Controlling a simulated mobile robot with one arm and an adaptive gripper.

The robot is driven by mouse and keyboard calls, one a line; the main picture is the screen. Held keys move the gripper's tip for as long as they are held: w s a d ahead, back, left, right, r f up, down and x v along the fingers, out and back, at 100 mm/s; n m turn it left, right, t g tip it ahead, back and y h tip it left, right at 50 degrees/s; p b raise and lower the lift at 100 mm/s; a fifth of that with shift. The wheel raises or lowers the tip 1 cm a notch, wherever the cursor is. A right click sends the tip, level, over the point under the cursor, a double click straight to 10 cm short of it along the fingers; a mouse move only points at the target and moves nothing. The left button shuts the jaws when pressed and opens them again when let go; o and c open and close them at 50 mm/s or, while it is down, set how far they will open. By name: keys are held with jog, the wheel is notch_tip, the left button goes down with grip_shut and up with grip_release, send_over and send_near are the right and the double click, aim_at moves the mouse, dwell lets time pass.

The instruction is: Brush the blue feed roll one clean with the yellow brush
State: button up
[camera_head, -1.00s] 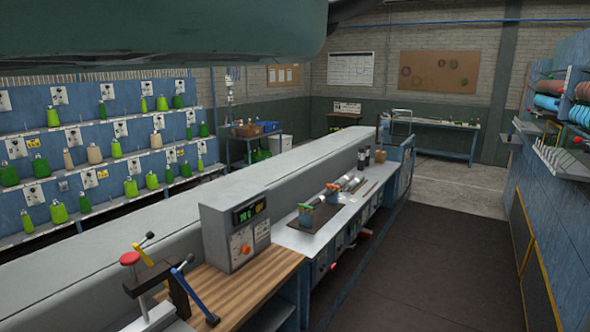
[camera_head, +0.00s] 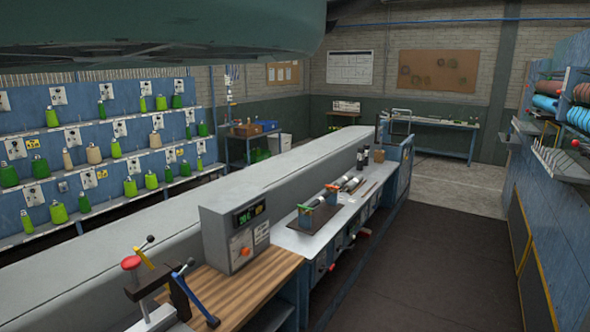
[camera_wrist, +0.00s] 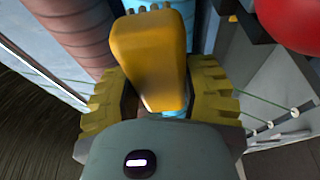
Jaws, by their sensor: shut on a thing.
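My gripper (camera_wrist: 158,95) fills the middle of the wrist view, with a toothed, olive-yellow finger on each side. It is shut on the yellow brush (camera_wrist: 150,50), whose smooth block points up the picture. A light blue roll surface (camera_wrist: 203,35) shows just behind and right of the brush. Whether bristles touch it is hidden by the brush block. Reddish-brown rolls (camera_wrist: 78,35) stand to the left. In the head view, blue rolls (camera_head: 546,103) and brown rolls sit on the rack at the right edge; I cannot tell which is feed roll one. My gripper is not visible there.
A red ball-shaped knob (camera_wrist: 295,22) is close at upper right in the wrist view, beside a grey panel with thin green threads. In the head view, a long bench with a grey control box (camera_head: 235,232) runs down the middle. The dark floor aisle (camera_head: 430,265) is clear.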

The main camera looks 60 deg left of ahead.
jog(key=shift+w, duration=0.1)
jog(key=w+d+p, duration=0.1)
jog(key=w+d, duration=0.1)
jog(key=d, duration=0.4)
jog(key=shift+w+d+p, duration=0.15)
jog(key=shift+w+p, duration=0.15)
jog(key=shift+w+d, duration=0.2)
jog(key=shift+d, duration=0.3)
jog(key=shift+w+d, duration=0.2)
jog(key=shift+d, duration=0.25)
dwell(1.0)
jog(key=w+b, duration=0.1)
jog(key=w+a, duration=0.1)
jog(key=w+b, duration=0.1)
jog(key=shift+w+a+b, duration=0.3)
jog(key=shift+a, duration=0.05)
jog(key=shift+d, duration=0.15)
